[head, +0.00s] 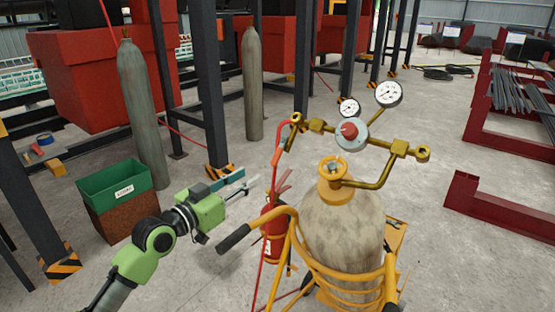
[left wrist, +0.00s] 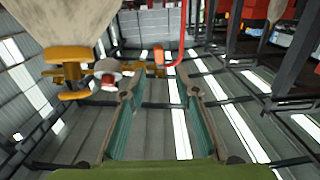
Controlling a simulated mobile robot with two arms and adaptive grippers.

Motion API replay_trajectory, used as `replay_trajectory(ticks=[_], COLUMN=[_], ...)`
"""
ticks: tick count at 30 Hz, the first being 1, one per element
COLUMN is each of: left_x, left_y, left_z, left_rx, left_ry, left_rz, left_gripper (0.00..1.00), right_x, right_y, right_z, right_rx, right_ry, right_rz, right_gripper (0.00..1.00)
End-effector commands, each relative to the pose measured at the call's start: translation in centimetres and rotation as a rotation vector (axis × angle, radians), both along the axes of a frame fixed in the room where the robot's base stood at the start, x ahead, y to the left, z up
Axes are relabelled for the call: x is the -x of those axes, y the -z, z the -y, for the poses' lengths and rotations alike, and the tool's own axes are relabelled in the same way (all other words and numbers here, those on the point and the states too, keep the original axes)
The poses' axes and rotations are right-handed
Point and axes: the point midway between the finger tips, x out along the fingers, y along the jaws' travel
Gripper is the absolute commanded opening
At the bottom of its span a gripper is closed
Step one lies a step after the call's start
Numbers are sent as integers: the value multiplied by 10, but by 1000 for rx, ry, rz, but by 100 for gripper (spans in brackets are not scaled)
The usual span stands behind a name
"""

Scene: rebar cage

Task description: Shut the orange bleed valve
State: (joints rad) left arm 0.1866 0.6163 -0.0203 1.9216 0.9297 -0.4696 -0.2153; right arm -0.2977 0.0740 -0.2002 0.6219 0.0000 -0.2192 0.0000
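An orange-yellow handwheel (head: 334,181) sits on top of the pale gas cylinder (head: 342,230). A smaller orange fitting (head: 276,157) is on the red hose below the left end of the brass regulator (head: 352,134). I cannot tell for certain which is the bleed valve. My left gripper (head: 249,180) is open and empty, left of the cylinder and apart from both. In the left wrist view, its fingers (left wrist: 160,92) stand wide apart with nothing between them. The handwheel (left wrist: 66,72) shows there at left, beside the upturned cylinder (left wrist: 65,20). My right gripper is not in view.
The cylinder stands in a yellow cart with a black-gripped handle (head: 233,238) near my left gripper. A red extinguisher (head: 273,228) stands beside it. A green bin (head: 114,186), grey cylinders (head: 253,85) and dark steel posts (head: 211,90) stand at left and behind.

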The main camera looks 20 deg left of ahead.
Motion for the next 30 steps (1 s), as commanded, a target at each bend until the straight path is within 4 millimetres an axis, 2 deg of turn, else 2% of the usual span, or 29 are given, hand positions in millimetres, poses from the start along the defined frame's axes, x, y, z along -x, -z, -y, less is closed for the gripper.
replay_trajectory(ticks=[5,21,30], left_x=[-16,-102,-126], left_y=[-6,-4,-2], left_z=[5,37,45], left_rx=[7,4,2], left_ry=[-1,0,0], left_rz=[7,5,3], left_gripper=[29,29,29], right_x=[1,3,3], right_y=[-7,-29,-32], right_z=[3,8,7], right_rx=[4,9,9], right_ry=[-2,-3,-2], right_rz=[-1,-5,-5], right_gripper=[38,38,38])
